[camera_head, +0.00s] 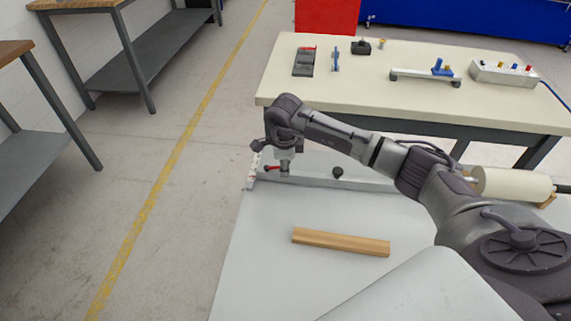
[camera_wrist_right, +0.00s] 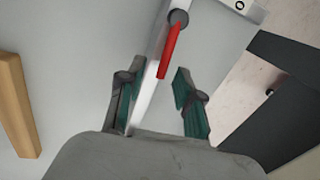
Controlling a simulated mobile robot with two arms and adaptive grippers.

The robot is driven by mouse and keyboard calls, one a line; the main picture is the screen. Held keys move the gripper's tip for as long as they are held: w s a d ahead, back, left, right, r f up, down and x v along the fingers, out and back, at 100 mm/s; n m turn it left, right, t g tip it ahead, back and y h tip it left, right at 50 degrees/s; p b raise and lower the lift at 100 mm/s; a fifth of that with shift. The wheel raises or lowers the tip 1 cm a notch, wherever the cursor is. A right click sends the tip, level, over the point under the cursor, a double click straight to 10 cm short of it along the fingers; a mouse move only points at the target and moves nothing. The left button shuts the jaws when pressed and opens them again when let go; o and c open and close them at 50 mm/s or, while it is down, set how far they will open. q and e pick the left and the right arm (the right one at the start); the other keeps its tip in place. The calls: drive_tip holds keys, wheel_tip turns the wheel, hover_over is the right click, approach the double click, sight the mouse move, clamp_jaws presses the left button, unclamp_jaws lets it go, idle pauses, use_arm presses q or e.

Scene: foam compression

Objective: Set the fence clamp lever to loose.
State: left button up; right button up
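The fence clamp lever (camera_wrist_right: 169,50) is a thin red handle on a grey round pivot (camera_wrist_right: 178,17) at the end of the pale fence bar (camera_wrist_right: 150,88). In the head view the red lever (camera_head: 272,168) shows small beside my right gripper (camera_head: 284,173), at the left end of the fence (camera_head: 320,182). In the wrist view my right gripper (camera_wrist_right: 154,83) has its two green-padded fingers apart. The lever's free end lies between and just ahead of the fingertips, with no visible contact on either finger. My left gripper is not in view.
A wooden bar (camera_head: 340,242) lies on the white table (camera_head: 260,270) in front of the fence. A black knob (camera_head: 338,172) sits along the fence. A cream roll (camera_head: 515,185) lies at the right. Behind stands a table (camera_head: 360,100) with tools and a button box (camera_head: 505,73).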

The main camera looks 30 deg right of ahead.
drive_tip(key=shift+r, duration=0.1)
wheel_tip(320, 180, up, 12)
drive_tip(key=s+a, duration=0.1)
drive_tip(key=s, duration=0.1)
drive_tip(key=shift+a, duration=0.15)
drive_tip(key=shift+f, duration=0.3)
